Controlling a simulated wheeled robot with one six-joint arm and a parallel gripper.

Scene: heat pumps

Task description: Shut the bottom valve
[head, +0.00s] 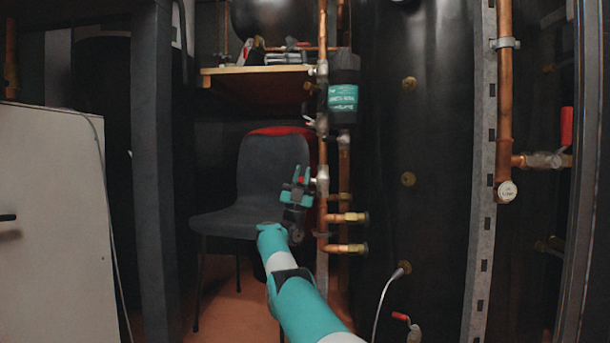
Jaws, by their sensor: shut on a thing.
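The bottom valve (322,181) is a pale metal fitting on the vertical copper pipe, below the black canister with the teal label. My gripper (302,178), teal and black, is at the left side of this valve and shut on it. The fingers cover the valve's handle, so I cannot tell which way it is turned. Another valve (320,124) sits higher on the same pipe, just under the canister's level.
The canister (344,95) hangs right of the pipe. Two copper stubs (346,218) stick out below the valve. A grey chair (258,175) stands behind my gripper. A large black tank (430,130) is close on the right, and a white cabinet (50,220) at left.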

